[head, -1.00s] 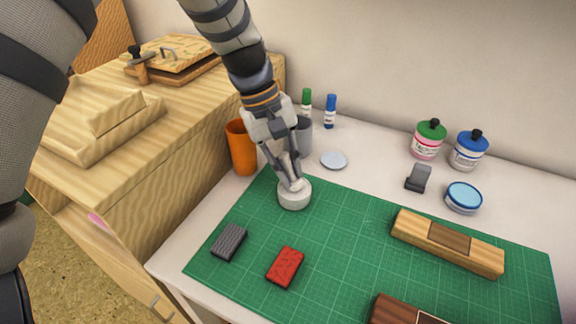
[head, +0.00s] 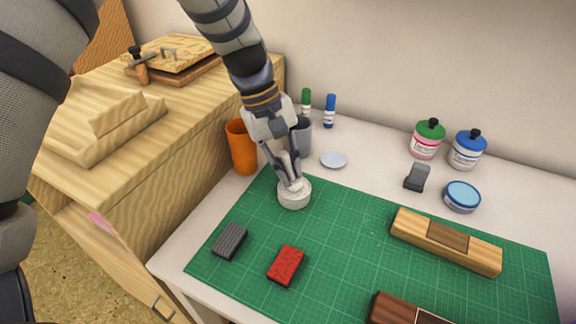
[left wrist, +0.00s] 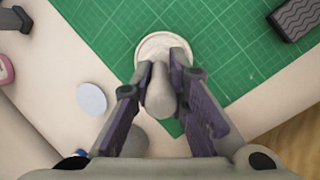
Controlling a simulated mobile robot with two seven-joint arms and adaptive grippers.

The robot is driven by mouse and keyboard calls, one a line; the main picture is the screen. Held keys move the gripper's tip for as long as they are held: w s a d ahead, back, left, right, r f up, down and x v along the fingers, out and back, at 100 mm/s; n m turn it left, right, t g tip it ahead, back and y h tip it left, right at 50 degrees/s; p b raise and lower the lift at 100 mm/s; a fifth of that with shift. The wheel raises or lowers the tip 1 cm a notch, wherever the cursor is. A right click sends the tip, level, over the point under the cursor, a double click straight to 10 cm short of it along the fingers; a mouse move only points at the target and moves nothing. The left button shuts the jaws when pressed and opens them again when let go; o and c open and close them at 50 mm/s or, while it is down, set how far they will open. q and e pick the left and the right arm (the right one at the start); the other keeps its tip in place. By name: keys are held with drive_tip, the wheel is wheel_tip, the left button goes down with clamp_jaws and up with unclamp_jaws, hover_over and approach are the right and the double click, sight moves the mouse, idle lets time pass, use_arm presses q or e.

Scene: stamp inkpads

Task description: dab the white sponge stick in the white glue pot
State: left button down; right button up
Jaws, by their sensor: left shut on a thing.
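The white glue pot (head: 294,197) stands on the far left corner area of the green cutting mat; its round rim also shows in the left wrist view (left wrist: 150,48). My left gripper (head: 291,183) points down at the pot from above. In the left wrist view it is shut on the white sponge stick (left wrist: 160,92), which sits between the two fingers. The stick's lower end is over or inside the pot's mouth; I cannot tell whether it touches the glue. In the head view the fingers mostly hide the stick. My right gripper is not in view.
On the green mat (head: 340,230) lie a grey block (head: 230,241), a red block (head: 286,265) and a wooden stamp (head: 446,242). An orange cup (head: 242,148) and a grey cup (head: 301,137) stand close behind the gripper. A blue-lidded tin (head: 462,196) sits right.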

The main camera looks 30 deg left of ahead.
sight(288, 156)
use_arm(q)
wheel_tip(288, 156, up, 7)
drive_tip(key=shift+p, duration=0.9)
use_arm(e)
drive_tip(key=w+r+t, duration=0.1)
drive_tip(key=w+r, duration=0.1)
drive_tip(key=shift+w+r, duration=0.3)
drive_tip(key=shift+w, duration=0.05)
use_arm(q)
drive_tip(key=shift+f, duration=0.1)
drive_tip(key=s+d+f+m+g, duration=0.1)
drive_tip(key=s+d+f+m, duration=0.1)
drive_tip(key=s+m, duration=0.2)
drive_tip(key=s+d+f+m+g+y, duration=0.1)
drive_tip(key=s+d+f+m+g, duration=0.1)
drive_tip(key=s+m, duration=0.3)
drive_tip(key=shift+s+d+f, duration=0.2)
drive_tip(key=shift+s+d, duration=0.1)
drive_tip(key=shift+s, duration=0.85)
